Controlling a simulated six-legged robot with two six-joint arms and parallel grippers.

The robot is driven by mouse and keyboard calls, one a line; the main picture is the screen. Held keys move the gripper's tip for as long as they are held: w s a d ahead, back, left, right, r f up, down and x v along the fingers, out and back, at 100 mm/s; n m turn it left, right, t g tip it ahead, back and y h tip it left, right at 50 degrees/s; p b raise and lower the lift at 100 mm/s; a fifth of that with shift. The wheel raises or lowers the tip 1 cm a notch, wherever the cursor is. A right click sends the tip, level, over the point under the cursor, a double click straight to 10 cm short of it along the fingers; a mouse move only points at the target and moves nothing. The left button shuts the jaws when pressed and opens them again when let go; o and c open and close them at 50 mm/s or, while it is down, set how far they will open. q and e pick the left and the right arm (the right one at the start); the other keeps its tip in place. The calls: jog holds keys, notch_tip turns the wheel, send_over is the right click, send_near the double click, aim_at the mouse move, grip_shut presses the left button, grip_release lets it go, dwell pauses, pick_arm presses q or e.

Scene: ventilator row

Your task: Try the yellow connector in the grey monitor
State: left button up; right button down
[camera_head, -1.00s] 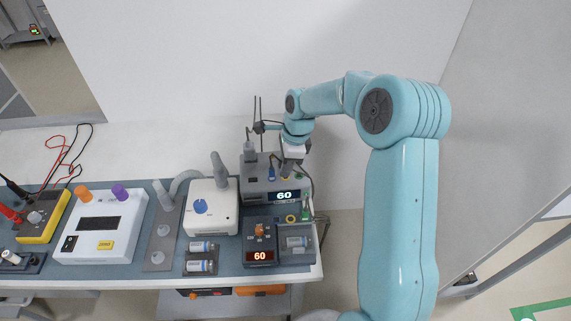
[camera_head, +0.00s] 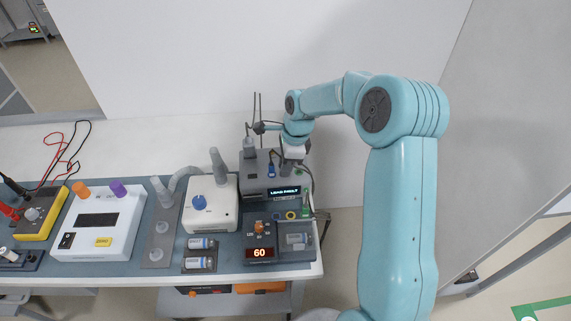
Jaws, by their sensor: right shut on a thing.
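The grey monitor (camera_head: 256,186) stands at the back right of the bench, its dark display reading what looks like LEAD FAULT. A yellow ring (camera_head: 291,215) shows low on its front, between a blue one and a green one. A blue connector (camera_head: 271,168) sits at the top of the monitor. My right gripper (camera_head: 285,167) is over the monitor's back right part, small and partly hidden by its own wrist. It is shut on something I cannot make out. I cannot pick out the yellow connector clearly. My left gripper is not in view.
A dark unit reading 60 (camera_head: 260,254) stands in front of the monitor. A white box with a blue knob (camera_head: 223,207) is to its left, with a grey hose. Cables hang at the monitor's right side, close to the bench edge. Thin upright rods rise behind it.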

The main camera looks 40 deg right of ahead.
aim_at(297, 173)
jog(key=c, duration=1)
grip_release()
jog(key=v, duration=1.6)
jog(key=shift+r, duration=0.25)
jog(key=shift+f, duration=0.1)
